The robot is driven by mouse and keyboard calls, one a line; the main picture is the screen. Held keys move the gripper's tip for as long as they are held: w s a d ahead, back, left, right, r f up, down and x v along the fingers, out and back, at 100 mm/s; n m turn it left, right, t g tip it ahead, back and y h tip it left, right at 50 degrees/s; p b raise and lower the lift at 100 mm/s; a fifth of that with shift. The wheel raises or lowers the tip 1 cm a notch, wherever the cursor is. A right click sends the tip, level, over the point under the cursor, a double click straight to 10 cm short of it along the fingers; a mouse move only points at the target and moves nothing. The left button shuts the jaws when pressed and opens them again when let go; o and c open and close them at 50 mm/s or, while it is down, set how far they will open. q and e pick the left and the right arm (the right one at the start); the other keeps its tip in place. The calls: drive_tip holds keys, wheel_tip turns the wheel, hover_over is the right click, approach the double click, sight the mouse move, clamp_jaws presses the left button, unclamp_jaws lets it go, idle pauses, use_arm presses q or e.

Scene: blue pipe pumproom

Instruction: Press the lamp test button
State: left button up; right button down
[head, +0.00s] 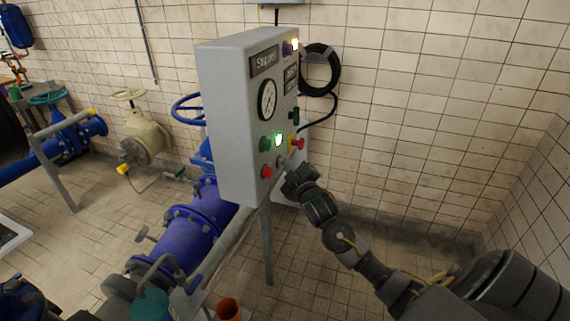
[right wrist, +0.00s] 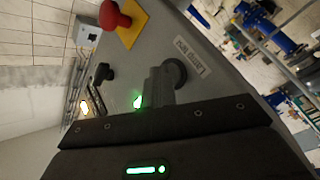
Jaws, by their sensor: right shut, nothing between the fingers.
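The lamp test button is the dark round button (right wrist: 178,72) beside the "LAMP TEST" label (right wrist: 190,55), upside down in the right wrist view. In the head view the small button (head: 281,161) is low on the panel's front, right of the red button. My right gripper (head: 289,166) is shut and empty, its tips close in front of that button. In the right wrist view the closed fingers (right wrist: 160,82) overlap the button's edge and hide part of it. I cannot tell whether they touch it. My left gripper is not in view.
The grey control panel (head: 228,120) also carries a red mushroom button (head: 298,144) on yellow, close above the gripper, a lit green lamp (head: 278,140), a green button (head: 265,143) and a red button (head: 267,172). Blue pipes (head: 190,240) run at left. The floor right of the panel is clear.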

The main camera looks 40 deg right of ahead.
drive_tip(key=shift+s, duration=0.15)
drive_tip(key=shift+s+d+p, duration=0.15)
drive_tip(key=shift+s+p, duration=0.05)
drive_tip(key=shift+p, duration=0.15)
drive_tip(key=s+d+p, duration=0.2)
drive_tip(key=s+d, duration=0.1)
drive_tip(key=s, duration=0.2)
drive_tip(key=shift+d, duration=0.25)
idle(0.3)
idle(0.8)
